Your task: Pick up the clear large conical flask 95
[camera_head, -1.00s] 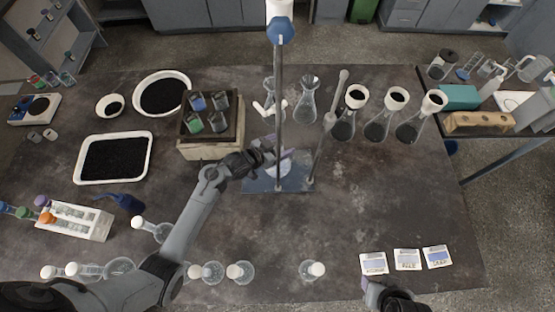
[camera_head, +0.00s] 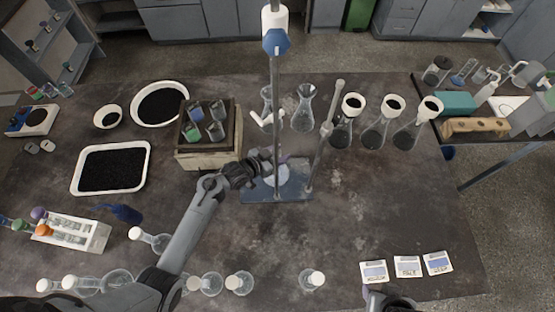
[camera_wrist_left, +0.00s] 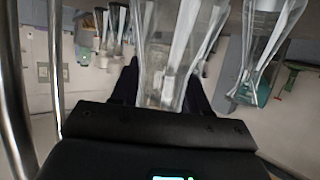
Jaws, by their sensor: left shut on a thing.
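My left gripper (camera_head: 270,160) is beside the metal stand, above its blue-grey base plate (camera_head: 290,194). In the left wrist view its dark fingers (camera_wrist_left: 162,92) are shut on a clear glass flask (camera_wrist_left: 160,55), with glass showing between them. The held glass hardly shows in the head view. Two clear conical flasks, one (camera_head: 267,98) and another (camera_head: 304,108), show behind the stand; I cannot tell whether either is the held one. Another clear flask (camera_wrist_left: 268,50) is at the right of the wrist view. My right gripper (camera_head: 376,297) is partly visible at the bottom edge; its fingers are unclear.
The stand's upright rod (camera_head: 276,120) is close to my left gripper. A box with several coloured-capped containers (camera_head: 207,150) is behind my left forearm. Several dark-filled flasks with funnels (camera_head: 383,122) stand at the right. The table's right centre is clear.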

